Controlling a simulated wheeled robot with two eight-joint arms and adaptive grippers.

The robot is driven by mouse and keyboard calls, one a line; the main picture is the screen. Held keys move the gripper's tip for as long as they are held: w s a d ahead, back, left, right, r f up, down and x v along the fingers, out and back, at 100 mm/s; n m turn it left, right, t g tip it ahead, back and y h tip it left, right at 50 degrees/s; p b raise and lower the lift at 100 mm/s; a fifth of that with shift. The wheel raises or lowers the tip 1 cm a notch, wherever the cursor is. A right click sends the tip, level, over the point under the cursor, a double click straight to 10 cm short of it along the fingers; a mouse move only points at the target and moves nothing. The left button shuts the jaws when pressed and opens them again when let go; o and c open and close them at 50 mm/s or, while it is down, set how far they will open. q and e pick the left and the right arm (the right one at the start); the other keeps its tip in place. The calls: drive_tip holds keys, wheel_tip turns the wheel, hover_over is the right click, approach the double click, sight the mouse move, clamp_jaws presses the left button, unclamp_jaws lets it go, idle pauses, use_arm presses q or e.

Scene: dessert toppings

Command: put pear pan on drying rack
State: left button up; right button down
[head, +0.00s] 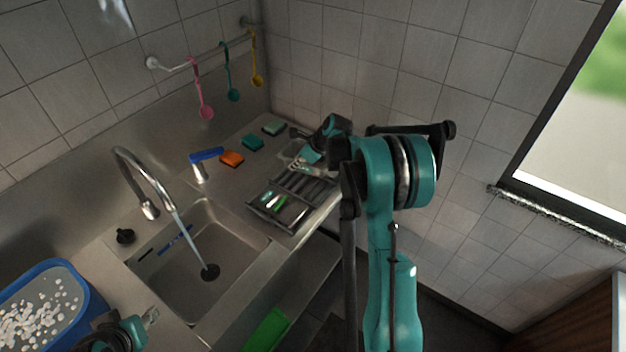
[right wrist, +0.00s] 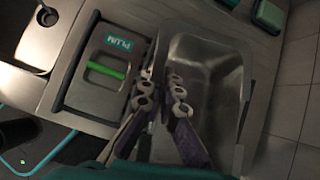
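A deep metal pan (right wrist: 222,75) fills the middle of the right wrist view; no pear label shows on it. In the head view it is mostly hidden beneath my right gripper (head: 312,155). In the right wrist view my right gripper (right wrist: 161,82) has its fingers on either side of the pan's left wall; whether they press on it is unclear. The dark drying rack (head: 318,190) stands on the counter right of the sink. A pan labelled PLUM (right wrist: 118,43) with a green bar lies at its front. My left gripper (head: 150,318) is at the bottom left, its fingers barely visible.
The sink (head: 190,255) has water running from its tap. A blue tub (head: 85,300) of white pieces stands at lower left. Sponges (head: 232,158) lie behind the rack, and coloured ladles (head: 205,110) hang on the wall. A tiled wall bounds the right side.

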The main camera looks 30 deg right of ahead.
sight(288, 158)
drive_tip(key=shift+w+a+r+m+t+h, duration=0.15)
drive_tip(key=shift+w+a+m+t, duration=0.1)
drive_tip(key=shift+w+m, duration=0.25)
drive_tip(key=shift+w+a+r+m+t+h, duration=0.2)
drive_tip(key=shift+w+m, duration=0.1)
drive_tip(key=shift+w, duration=0.7)
drive_tip(key=shift+f+b, duration=3.55)
drive_tip(key=shift+f, duration=1.7)
drive_tip(key=c, duration=2.2)
unclamp_jaws()
drive_tip(key=o, duration=0.6)
drive_tip(key=shift+c, duration=0.2)
drive_tip(key=shift+s+r, duration=0.1)
drive_tip(key=v, duration=1.2)
